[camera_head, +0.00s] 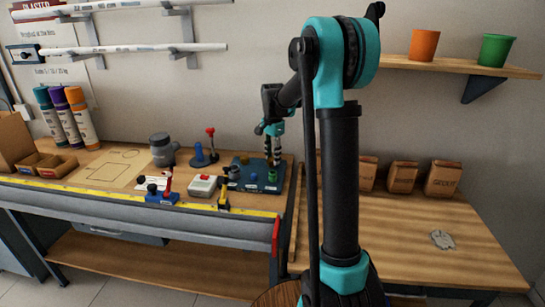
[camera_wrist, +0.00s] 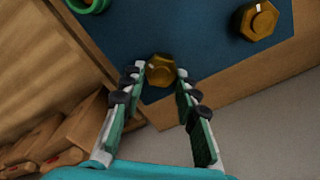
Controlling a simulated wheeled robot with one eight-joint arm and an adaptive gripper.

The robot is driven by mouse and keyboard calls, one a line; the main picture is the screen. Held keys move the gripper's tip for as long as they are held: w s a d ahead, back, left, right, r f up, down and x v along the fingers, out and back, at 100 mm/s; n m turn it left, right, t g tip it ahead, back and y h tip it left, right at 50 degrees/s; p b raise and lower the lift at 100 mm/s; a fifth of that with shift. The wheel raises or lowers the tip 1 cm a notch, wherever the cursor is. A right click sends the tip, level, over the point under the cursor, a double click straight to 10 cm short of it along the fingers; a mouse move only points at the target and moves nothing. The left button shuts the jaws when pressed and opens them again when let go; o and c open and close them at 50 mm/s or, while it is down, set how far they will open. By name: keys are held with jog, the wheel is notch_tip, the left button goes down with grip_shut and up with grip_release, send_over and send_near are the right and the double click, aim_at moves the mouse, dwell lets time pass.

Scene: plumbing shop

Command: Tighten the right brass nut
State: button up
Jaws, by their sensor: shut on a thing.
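The brass nut (camera_wrist: 160,70) between my fingertips is six-sided and sits near the edge of a dark blue board (camera_wrist: 196,40). A second brass nut (camera_wrist: 259,20) stands on the same board at the upper right of the wrist view. My gripper (camera_wrist: 161,72) is shut on the first nut, with one finger on each side. By the board's layout, the held nut is the right one in the head view. In the head view, my gripper (camera_head: 273,158) points down over the back right of the blue board (camera_head: 243,182); the nuts are too small to make out there.
A green ring-shaped fitting (camera_wrist: 88,4) is on the board near the held nut. Cardboard boxes (camera_head: 402,176) stand to the right.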

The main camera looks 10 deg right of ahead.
jog(key=shift+m, duration=1.6)
jog(key=o, duration=1.2)
jog(key=shift+c, duration=0.2)
notch_tip(320, 180, up, 12)
jog(key=shift+s, duration=0.15)
